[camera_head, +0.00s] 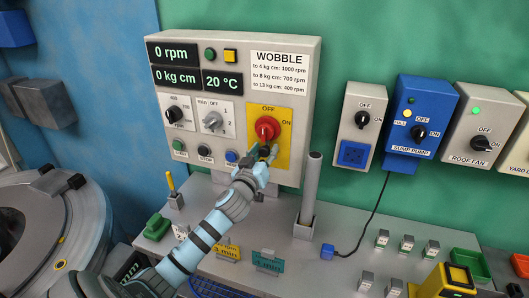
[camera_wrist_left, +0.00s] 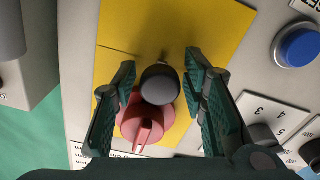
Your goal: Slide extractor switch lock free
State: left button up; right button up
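The red rotary switch (camera_head: 267,128) sits on a yellow plate (camera_head: 284,153) marked OFF and ON, on the grey control panel. In the left wrist view the red switch (camera_wrist_left: 146,128) shows upside down, partly covered by a dark grey round-ended piece (camera_wrist_left: 160,85), which may be the lock. My left gripper (camera_head: 264,152) is just below the switch, in front of the yellow plate. In the left wrist view its green-padded fingers (camera_wrist_left: 160,95) are open on either side of the dark piece, with gaps visible on both sides. My right gripper is not in view.
A grey upright post (camera_head: 310,185) stands on the bench right of my arm. A blue button (camera_head: 231,156) and other buttons are left of the plate. Switch boxes, including a blue one (camera_head: 420,115), hang on the green wall. A drum (camera_head: 45,235) is at left.

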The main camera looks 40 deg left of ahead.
pick_arm(q)
grip_shut()
notch_tip(320, 180, down, 2)
jog(key=shift+f+b, duration=0.25)
jog(key=shift+b, duration=0.95)
jog(key=shift+o, duration=1.9)
grip_release()
jog(key=shift+r, duration=0.1)
jog(key=v, duration=1.2)
jog(key=shift+w, duration=0.1)
